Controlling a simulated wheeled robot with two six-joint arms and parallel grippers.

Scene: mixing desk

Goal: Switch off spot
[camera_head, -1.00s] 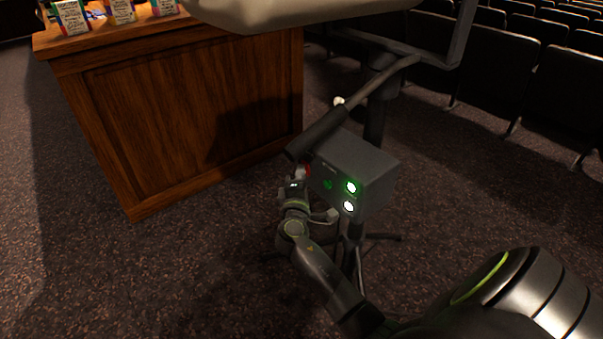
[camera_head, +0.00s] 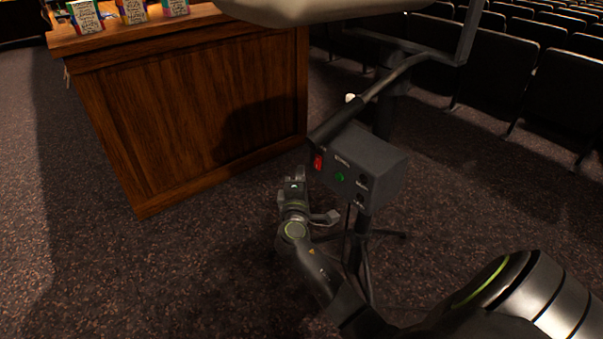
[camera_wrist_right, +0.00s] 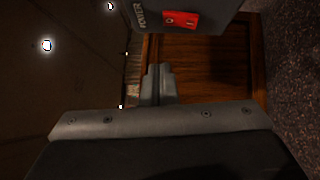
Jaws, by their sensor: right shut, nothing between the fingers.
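The spot's grey control box (camera_head: 365,168) hangs on its stand in the head view. Its face carries a red power switch (camera_head: 318,162), a green knob (camera_head: 340,177) and two dark buttons (camera_head: 361,187). The red switch also shows at the top of the right wrist view (camera_wrist_right: 180,19), beside the word POWER. My right gripper (camera_head: 294,184) is below and left of the switch, apart from the box. Its fingers show in the wrist view (camera_wrist_right: 158,84), shut and empty. My left gripper is not in view.
A wooden desk (camera_head: 190,120) with small colourful boxes (camera_head: 133,10) on top stands at the left. The spot's pale housing (camera_head: 300,8) and handle (camera_head: 340,120) are above the box. Rows of dark seats (camera_head: 500,60) are at the right. Carpet is clear in front.

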